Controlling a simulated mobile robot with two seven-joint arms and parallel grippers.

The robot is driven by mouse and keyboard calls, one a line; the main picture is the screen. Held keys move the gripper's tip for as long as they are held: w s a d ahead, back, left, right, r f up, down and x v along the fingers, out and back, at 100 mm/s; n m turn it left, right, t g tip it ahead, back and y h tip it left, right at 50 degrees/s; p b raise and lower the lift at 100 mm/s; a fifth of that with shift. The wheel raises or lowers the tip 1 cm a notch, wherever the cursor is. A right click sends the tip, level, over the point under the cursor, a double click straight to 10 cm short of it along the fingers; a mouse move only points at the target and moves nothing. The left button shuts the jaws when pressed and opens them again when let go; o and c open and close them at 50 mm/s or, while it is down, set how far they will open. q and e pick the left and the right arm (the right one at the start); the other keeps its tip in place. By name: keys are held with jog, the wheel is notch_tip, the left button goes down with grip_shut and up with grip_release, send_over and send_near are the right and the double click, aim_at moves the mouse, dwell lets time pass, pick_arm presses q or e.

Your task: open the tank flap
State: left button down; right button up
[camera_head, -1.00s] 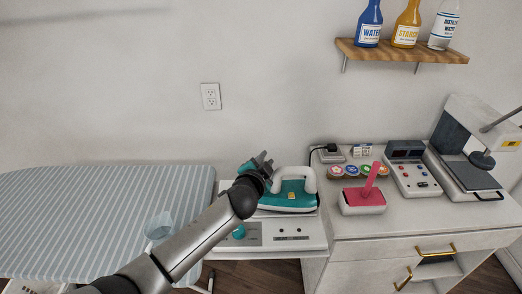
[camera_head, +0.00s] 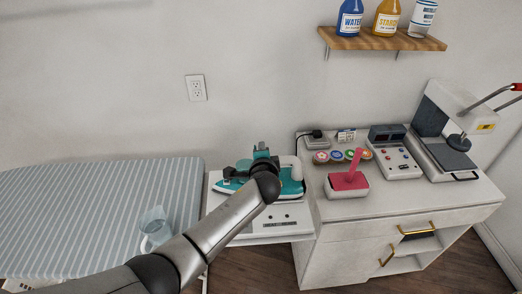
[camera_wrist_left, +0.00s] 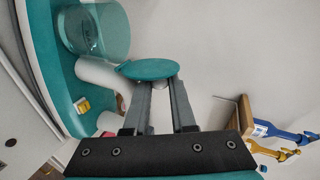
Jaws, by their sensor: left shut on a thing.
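The teal iron (camera_head: 290,186) with a white handle (camera_head: 297,166) rests on the white iron station (camera_head: 262,226). My left gripper (camera_head: 262,153) is over the iron's left part and hides some of it. The left wrist view shows the clear teal tank (camera_wrist_left: 95,32) and the white handle (camera_wrist_left: 104,75). The teal oval tank flap (camera_wrist_left: 147,69) is at the tips of my left gripper (camera_wrist_left: 160,84), which is shut on it. In that view the flap stands out beside the tank. Its hinge cannot be made out.
A striped ironing board (camera_head: 90,205) with a clear jug (camera_head: 155,226) lies to the left. A shelf (camera_head: 375,40) with bottles is on the wall.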

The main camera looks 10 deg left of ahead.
dwell(0.4)
pick_arm(q)
jog(key=c, duration=0.8)
grip_release()
jog(key=shift+f, duration=0.1)
jog(key=shift+s+f, duration=0.1)
